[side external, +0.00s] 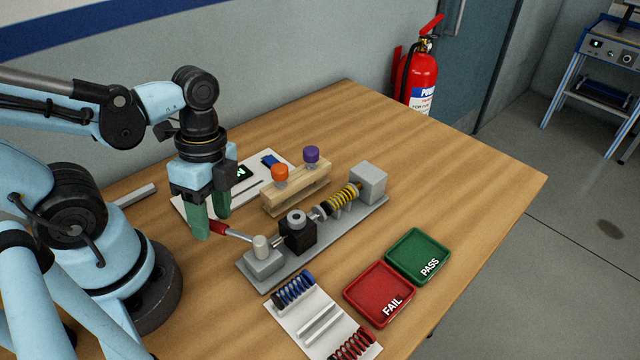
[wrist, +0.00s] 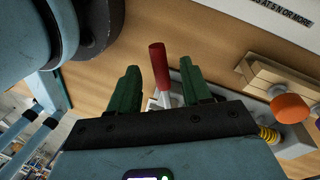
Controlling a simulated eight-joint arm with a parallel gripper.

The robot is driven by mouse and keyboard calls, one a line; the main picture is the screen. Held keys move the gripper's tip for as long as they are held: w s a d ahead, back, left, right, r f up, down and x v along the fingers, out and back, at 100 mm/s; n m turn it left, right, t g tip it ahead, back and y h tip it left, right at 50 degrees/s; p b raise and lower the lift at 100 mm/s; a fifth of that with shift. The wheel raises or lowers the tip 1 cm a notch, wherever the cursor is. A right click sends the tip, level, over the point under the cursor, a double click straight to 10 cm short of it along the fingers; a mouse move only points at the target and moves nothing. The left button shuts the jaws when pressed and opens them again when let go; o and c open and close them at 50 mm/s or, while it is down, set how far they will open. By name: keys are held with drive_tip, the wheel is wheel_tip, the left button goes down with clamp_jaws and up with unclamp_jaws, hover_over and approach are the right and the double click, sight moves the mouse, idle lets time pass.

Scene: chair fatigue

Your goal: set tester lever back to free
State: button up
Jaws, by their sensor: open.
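The tester (side external: 325,240) is a grey base plate on the table, with a dark block, a yellow spring and a grey end block. Its lever has a red handle (side external: 219,228) on a pale rod, pointing left from the tester's near end. My gripper (side external: 212,222), with green fingers, is open and points down at the handle's end. In the wrist view the red handle (wrist: 158,65) shows in the gap between the fingers (wrist: 160,75), apart from both. Whether the fingertips are level with the handle I cannot tell.
A wooden rack (side external: 297,195) with orange and purple knobs stands behind the tester. A white card (side external: 192,203) lies behind my gripper. In front are a white sheet (side external: 290,322) with blue and red springs, a red FAIL tray (side external: 350,293) and a green PASS tray (side external: 392,261).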

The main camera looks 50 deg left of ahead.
wheel_tip(320, 180, up, 12)
drive_tip(key=w+a, duration=0.1)
drive_tip(key=w, duration=0.1)
drive_tip(key=shift+f, duration=0.2)
drive_tip(key=shift+w+f, duration=0.1)
idle(0.4)
drive_tip(key=shift+w+a+f+n+t+y, duration=0.15)
drive_tip(key=shift+w+f+n+t, duration=0.5)
drive_tip(key=shift+w+n+t, duration=1.15)
drive_tip(key=shift+w+a+f+n+t+y, duration=0.2)
drive_tip(key=shift+w+f+n+t, duration=0.5)
drive_tip(key=shift+w+n+t, duration=1.05)
drive_tip(key=shift+w+a+f+n+t+y, duration=0.15)
drive_tip(key=shift+w+f+n+t, duration=0.7)
drive_tip(key=shift+w+n, duration=1.6)
